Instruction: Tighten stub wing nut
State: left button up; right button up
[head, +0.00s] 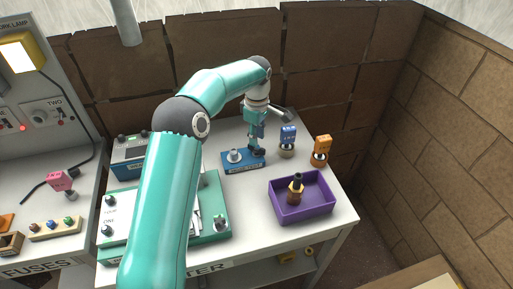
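A small blue block (241,166) with a pale label on its front lies on the white table. A round silver post (234,156) stands on its left part. My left gripper (257,150) points down at the right end of this block, with its dark fingertips at or just above the block's top. The fingers cover whatever is there, so I cannot make out a wing nut or whether they are closed on one. My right gripper is not in view.
A purple tray (306,215) holding a dark-and-brass plug (296,189) is at the front right. A blue-topped piece (288,136) and an orange-topped piece (321,147) stand behind it. A green-and-white unit (216,190) is partly behind my arm. A brick wall (450,130) closes the right side.

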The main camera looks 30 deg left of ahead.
aim_at(257, 149)
pick_arm(q)
jog(key=shift+s, duration=0.1)
jog(key=shift+f+b, duration=1.15)
jog(key=shift+f, duration=0.75)
grip_shut()
